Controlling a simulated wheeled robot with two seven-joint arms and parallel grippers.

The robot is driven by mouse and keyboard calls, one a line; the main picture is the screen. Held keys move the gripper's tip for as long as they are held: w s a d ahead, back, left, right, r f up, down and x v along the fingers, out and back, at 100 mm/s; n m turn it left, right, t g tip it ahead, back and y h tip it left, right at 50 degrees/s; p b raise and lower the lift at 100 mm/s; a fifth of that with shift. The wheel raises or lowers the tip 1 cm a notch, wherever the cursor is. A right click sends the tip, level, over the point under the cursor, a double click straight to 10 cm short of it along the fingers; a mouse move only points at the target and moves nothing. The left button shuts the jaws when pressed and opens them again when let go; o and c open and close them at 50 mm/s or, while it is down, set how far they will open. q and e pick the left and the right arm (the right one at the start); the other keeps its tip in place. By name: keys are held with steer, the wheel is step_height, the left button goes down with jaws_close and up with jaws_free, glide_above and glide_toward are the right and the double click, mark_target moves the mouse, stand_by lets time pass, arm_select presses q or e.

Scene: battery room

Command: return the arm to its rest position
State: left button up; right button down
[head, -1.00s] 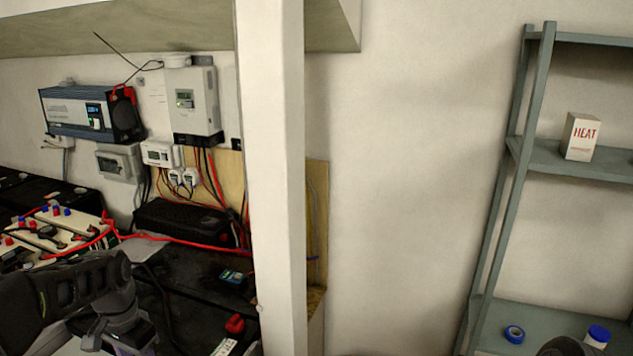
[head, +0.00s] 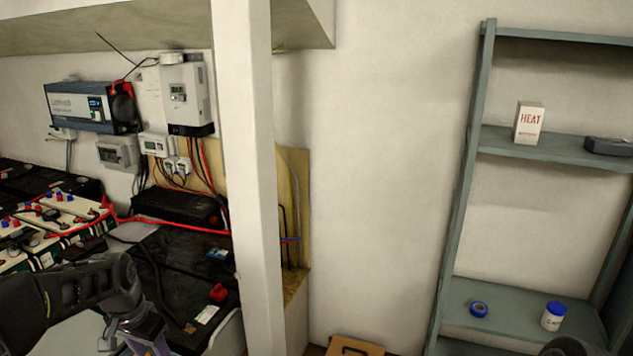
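My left arm (head: 75,294) comes in from the left edge and bends down at the wrist in front of the batteries. Its hand end (head: 143,333) is at the bottom edge, with a small bluish and orange patch beside it. The fingertips are not clear, so I cannot tell whether that gripper is open or holds anything. A dark rounded part, perhaps of my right arm, shows at the bottom right edge. My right gripper is not seen.
A white post (head: 245,180) stands between the black battery bench (head: 180,262) and bare wall. Grey shelves (head: 480,142) at right hold a HEAT box (head: 529,123), blue tape (head: 479,309) and a blue-lidded jar (head: 553,316). A brown box (head: 355,346) is low in the middle.

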arm_select(q)
steer(key=w+d+f+n+t+h, duration=0.1)
steer(key=w+d+f+n+t, duration=0.15)
steer(key=d+f, duration=0.7)
steer(key=s+d+f+h+p, duration=0.15)
steer(key=s+d+f, duration=0.25)
steer(key=d+f, duration=0.5)
steer(key=s+d+f+g+h+p, duration=0.1)
steer(key=s+d+f+g, duration=0.1)
steer(key=s+d, duration=0.5)
steer(key=s+d+f+n+g+h+p, duration=0.1)
steer(key=s+d+f, duration=0.4)
steer(key=s, duration=1)
steer(key=shift+d+f+g, duration=0.3)
steer(key=shift+d+g, duration=0.05)
steer(key=shift+d, duration=0.5)
